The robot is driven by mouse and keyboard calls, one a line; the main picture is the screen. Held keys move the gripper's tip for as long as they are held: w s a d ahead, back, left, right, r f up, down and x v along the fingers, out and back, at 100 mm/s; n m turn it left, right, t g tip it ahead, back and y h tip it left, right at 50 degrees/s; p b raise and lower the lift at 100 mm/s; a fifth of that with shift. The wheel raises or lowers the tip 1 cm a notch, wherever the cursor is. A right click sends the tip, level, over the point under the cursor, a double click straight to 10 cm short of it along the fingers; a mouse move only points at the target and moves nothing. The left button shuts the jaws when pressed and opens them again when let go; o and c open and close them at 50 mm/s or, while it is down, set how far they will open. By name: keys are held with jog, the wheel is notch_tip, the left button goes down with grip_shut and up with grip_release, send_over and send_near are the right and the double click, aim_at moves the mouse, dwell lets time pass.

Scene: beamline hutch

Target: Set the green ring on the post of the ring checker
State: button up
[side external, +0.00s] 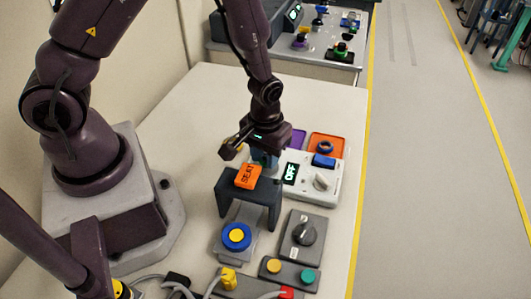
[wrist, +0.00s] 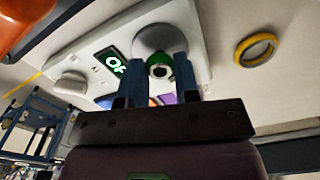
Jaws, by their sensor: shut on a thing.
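The green ring (wrist: 158,57) is between the two blue fingertips of my gripper (wrist: 160,64) in the wrist view, and the fingers are shut on it. The ring checker (side external: 334,192) is a white box with a lit OFF display and a pale knob. In the wrist view a round pale part of the checker (wrist: 160,37) shows just behind the ring. A grey spot shows in the ring's opening; I cannot tell whether it is the post or whether the ring is around it. In the side view my gripper (side external: 264,161) is low at the checker's left end, mostly hiding the ring.
An orange SEAT sign (side external: 248,176) on a dark stand (side external: 231,197) is close in front of my gripper. A yellow ring (wrist: 256,50) lies apart from the checker. Purple (side external: 298,139) and orange (side external: 341,146) trays lie behind. A grey switch box (side external: 299,251) stands in front.

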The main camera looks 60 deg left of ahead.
jog(key=shift+f, duration=0.55)
dwell(0.4)
jog(key=o, duration=1)
jog(key=shift+c, duration=0.2)
notch_tip(320, 180, up, 13)
jog(key=s+a+r+m+t, duration=0.1)
jog(key=s+r+m+t, duration=0.1)
jog(key=s+r, duration=0.3)
jog(key=s+a+r+m+t, duration=0.1)
jog(key=s+r+m+t, duration=0.2)
jog(key=r, duration=1)
jog(key=s+m, duration=0.1)
jog(key=s, duration=0.2)
jog(key=shift+s+r+t, duration=0.2)
jog(key=shift+s+t, duration=0.05)
jog(key=shift+t, duration=0.05)
